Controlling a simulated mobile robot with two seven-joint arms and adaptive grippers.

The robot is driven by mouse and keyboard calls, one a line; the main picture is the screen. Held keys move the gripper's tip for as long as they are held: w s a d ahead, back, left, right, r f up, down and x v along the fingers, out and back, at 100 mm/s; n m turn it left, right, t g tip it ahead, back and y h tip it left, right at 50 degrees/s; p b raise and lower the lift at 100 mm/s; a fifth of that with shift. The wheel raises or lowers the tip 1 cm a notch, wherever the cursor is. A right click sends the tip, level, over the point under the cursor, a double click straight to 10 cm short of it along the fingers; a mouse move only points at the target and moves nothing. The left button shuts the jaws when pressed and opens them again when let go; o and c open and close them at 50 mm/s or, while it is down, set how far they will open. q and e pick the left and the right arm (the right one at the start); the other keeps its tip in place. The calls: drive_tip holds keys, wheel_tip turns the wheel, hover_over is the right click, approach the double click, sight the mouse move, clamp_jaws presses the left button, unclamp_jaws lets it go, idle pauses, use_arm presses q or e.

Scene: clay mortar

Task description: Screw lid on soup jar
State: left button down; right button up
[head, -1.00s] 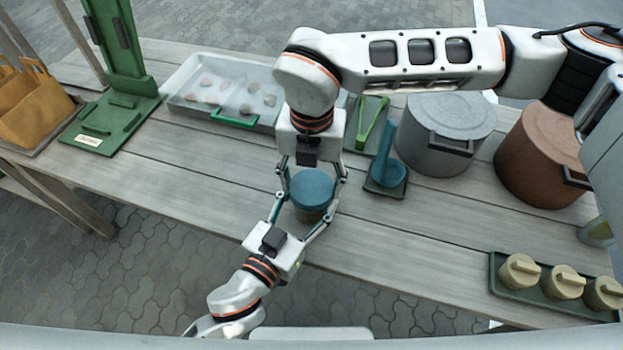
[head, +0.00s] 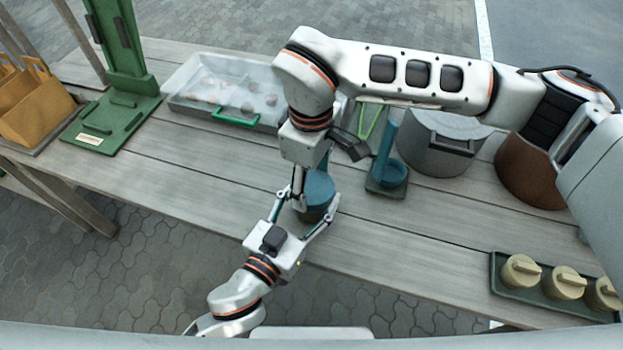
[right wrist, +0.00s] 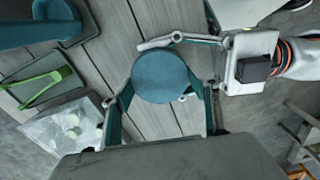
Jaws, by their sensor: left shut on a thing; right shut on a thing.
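The soup jar (head: 315,214) stands on the wooden table near its front edge, with a blue lid (head: 319,188) on top. In the right wrist view the round blue lid (right wrist: 160,76) hides the jar below it. My left gripper (head: 306,212) comes from the front and is shut around the jar's sides. My right gripper (head: 312,186) comes from above and is shut on the lid, its fingers on either side of it. Whether the lid sits fully down on the jar cannot be told.
Behind stand a blue ladle-like tool on a stand (head: 388,165), green tongs on a tray (head: 373,122), a grey pot (head: 435,145) and a brown pot (head: 530,170). A clear-lidded tray (head: 225,90) lies at the back. Several cream jars sit in a green tray (head: 505,290) at right.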

drive_tip(key=shift+m, duration=1)
drive_tip(key=o, duration=0.8)
drive_tip(key=shift+r, duration=0.1)
drive_tip(key=shift+r, duration=2.2)
drive_tip(key=shift+c, duration=0.4)
